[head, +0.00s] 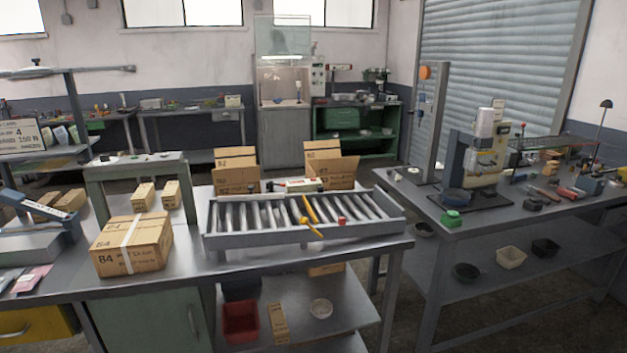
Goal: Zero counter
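No counter can be clearly made out at this size. A bench machine (484,160) with a grey column, a cream body and a whitish cylinder on top stands on the right bench. Small details on its front are too small to read. A roller conveyor (228,242) in a grey frame lies on the middle bench. A yellow lever-like part (310,212) and a small red part (342,221) are at its middle. Neither of my grippers is in view.
A taped carton (131,246) sits on the middle bench (200,270), left of the conveyor. Two open cartons (236,179) (332,172) stand behind the conveyor. The right bench (490,226) holds tools and a green block (451,218). A floor gap separates the benches.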

